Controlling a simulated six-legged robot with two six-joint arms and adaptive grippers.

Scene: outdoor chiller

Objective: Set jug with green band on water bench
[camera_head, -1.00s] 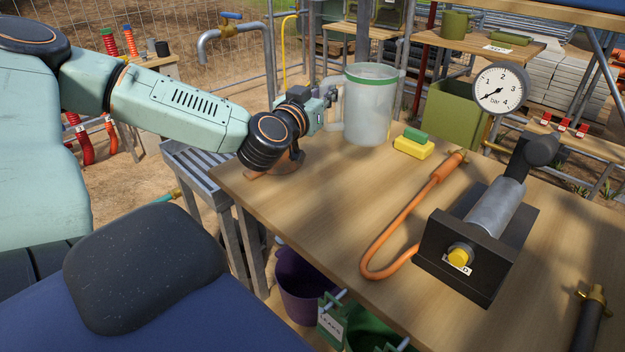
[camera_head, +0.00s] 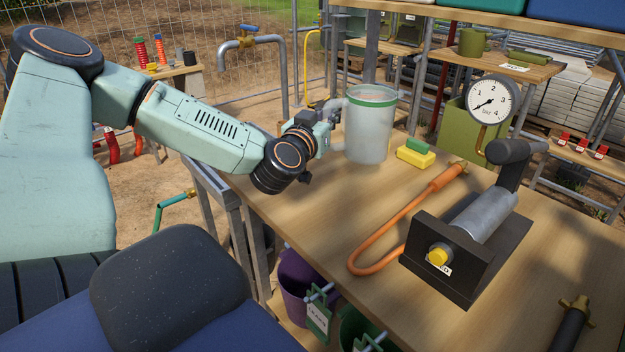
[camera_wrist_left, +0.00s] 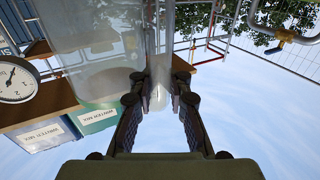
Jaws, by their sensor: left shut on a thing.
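The clear jug with the green band (camera_head: 368,132) is upright at the far left part of the wooden bench (camera_head: 330,215). I cannot tell whether its base touches the top. My left gripper (camera_head: 335,112) reaches in from the left and is shut on the jug's handle. In the left wrist view the jug (camera_wrist_left: 90,55) fills the upper left, and its handle (camera_wrist_left: 160,75) stands between the fingers of the left gripper (camera_wrist_left: 160,100). My right gripper is not in view.
A yellow and green sponge (camera_head: 415,157) lies just right of the jug. An orange hose (camera_head: 405,225), a pressure gauge (camera_head: 491,100) and a black-based pump (camera_head: 465,245) occupy the bench's right side. A pipe tap (camera_head: 248,42) stands behind a grated stand (camera_head: 210,180) at left.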

